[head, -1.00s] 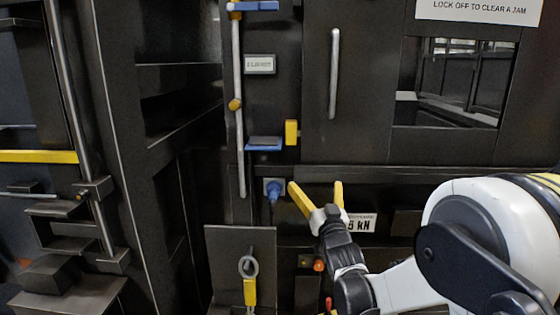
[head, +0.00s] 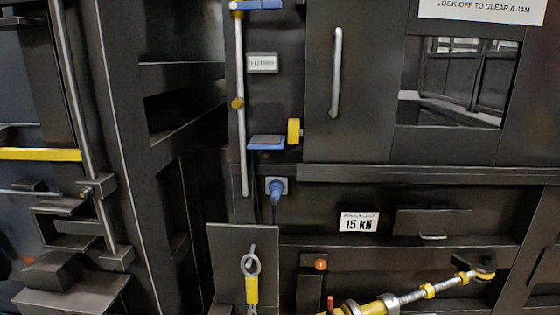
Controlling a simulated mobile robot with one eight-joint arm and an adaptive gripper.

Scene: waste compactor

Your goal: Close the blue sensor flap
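A small blue flap-like piece (head: 266,143) with a dark upper face juts out from the dark machine front, just right of a vertical silver rod. A yellow block (head: 294,131) sits against its right side, by the edge of the door panel. Another blue piece (head: 258,5) is at the top of the rod, partly cut off by the picture edge. I cannot tell for certain which blue piece is the sensor flap. Below is a blue plug (head: 276,190) in a grey socket with a dark cable. My gripper is not in view.
A dark door panel (head: 375,75) with a silver handle (head: 336,72) is right of the rod. A grey plate (head: 230,262) with a ring and yellow tag stands below. A yellow-and-silver cylinder (head: 410,298) crosses the lower right. The space before the blue piece looks clear.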

